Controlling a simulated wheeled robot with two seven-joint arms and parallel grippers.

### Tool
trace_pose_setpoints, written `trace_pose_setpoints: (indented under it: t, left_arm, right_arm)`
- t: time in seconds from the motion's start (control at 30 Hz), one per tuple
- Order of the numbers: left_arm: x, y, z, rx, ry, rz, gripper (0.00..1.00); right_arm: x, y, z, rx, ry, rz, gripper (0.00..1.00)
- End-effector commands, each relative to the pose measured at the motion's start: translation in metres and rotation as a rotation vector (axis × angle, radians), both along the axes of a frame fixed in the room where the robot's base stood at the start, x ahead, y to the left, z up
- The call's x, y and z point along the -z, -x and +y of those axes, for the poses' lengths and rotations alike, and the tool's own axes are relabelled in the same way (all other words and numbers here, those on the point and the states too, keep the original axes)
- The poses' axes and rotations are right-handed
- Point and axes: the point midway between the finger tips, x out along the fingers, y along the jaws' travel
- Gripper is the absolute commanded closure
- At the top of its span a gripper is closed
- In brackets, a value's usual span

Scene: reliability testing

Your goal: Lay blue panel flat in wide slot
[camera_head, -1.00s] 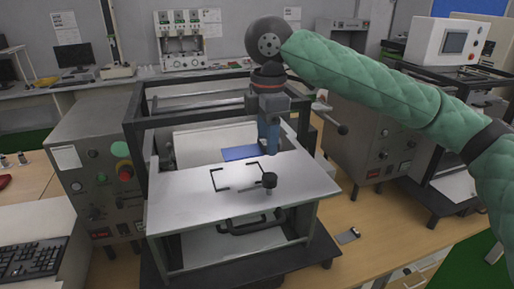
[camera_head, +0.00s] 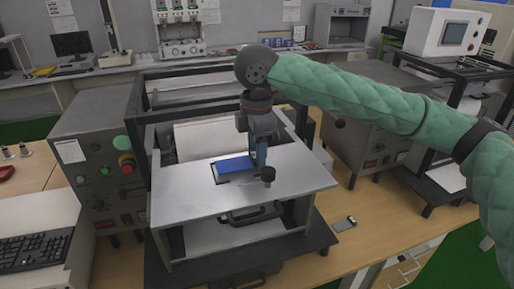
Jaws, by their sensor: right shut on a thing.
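The blue panel (camera_head: 235,164) is over the silver plate of the machine, roughly level. My right gripper (camera_head: 258,159) points down and is shut on the panel's right end. The wide slot is marked by black corner brackets (camera_head: 215,176) on the plate. The panel covers much of this bracketed area, and only parts of the brackets show. I cannot tell whether the panel touches the plate. My left gripper is not in view.
A black knob (camera_head: 268,175) stands on the plate just right of the brackets. The machine's black frame (camera_head: 150,128) rises behind and beside the plate. The front and left of the silver plate (camera_head: 185,205) are clear. A control box (camera_head: 98,165) stands on the left.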

Motion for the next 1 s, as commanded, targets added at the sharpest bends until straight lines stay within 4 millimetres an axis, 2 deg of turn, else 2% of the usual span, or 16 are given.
trace_pose_setpoints:
  t: [0.6, 0.63, 0.73, 1.0]
  left_arm:
    - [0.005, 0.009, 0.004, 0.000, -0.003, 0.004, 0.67]
    - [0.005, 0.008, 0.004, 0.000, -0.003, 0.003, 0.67]
    - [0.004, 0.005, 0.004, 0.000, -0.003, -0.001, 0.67]
    - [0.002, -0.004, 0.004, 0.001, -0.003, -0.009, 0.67]
  right_arm:
    - [0.012, 0.000, 0.000, 0.000, 0.000, 0.000, 0.77]
    - [0.012, 0.000, 0.000, 0.000, 0.000, 0.000, 0.54]
    - [0.012, 0.000, 0.000, 0.000, 0.000, 0.000, 0.34]
    - [0.012, 0.000, 0.000, 0.000, 0.000, 0.000, 0.34]
